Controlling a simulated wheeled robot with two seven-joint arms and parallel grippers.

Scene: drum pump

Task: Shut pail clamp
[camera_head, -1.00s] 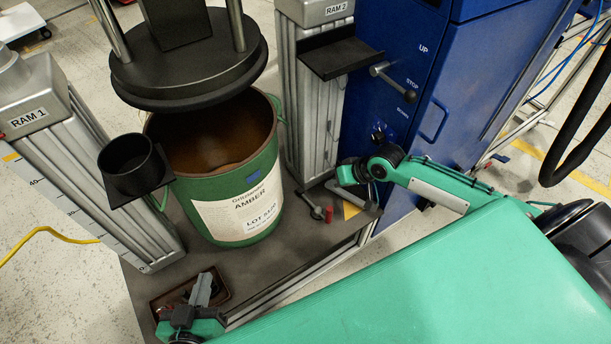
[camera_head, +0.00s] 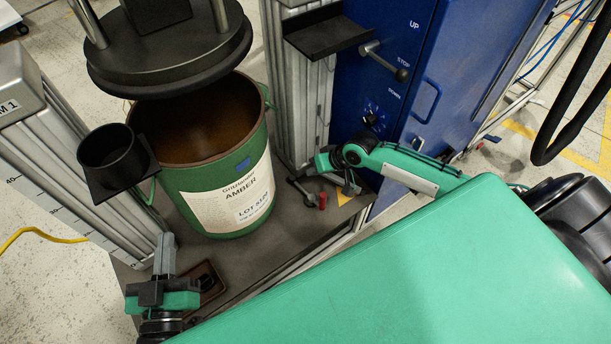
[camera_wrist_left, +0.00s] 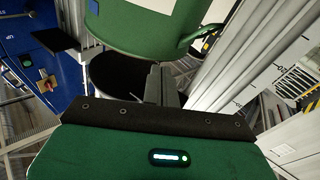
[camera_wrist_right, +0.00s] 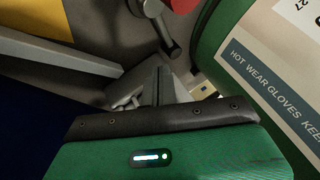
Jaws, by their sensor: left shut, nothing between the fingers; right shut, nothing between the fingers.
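The green pail (camera_head: 238,150) stands upright and open-topped on the dark base plate under the raised black platen. At its front right foot lies a grey clamp lever with a dark knob (camera_head: 302,190), beside a red piece (camera_head: 322,201). In the right wrist view the lever (camera_wrist_right: 165,30) is just beyond my fingers, apart from them. I cannot tell whether the clamp grips the pail. My right gripper (camera_head: 350,188) is shut and empty, low to the right of the lever. My left gripper (camera_head: 165,240) is shut and empty, fingers up, front left of the pail.
The black platen (camera_head: 170,75) hangs over the pail. A black cup (camera_head: 108,150) on a bracket juts out at the pail's left. A blue cabinet (camera_head: 385,80) with a lever and knob stands right. A brown tray (camera_head: 208,285) lies at the plate's front edge.

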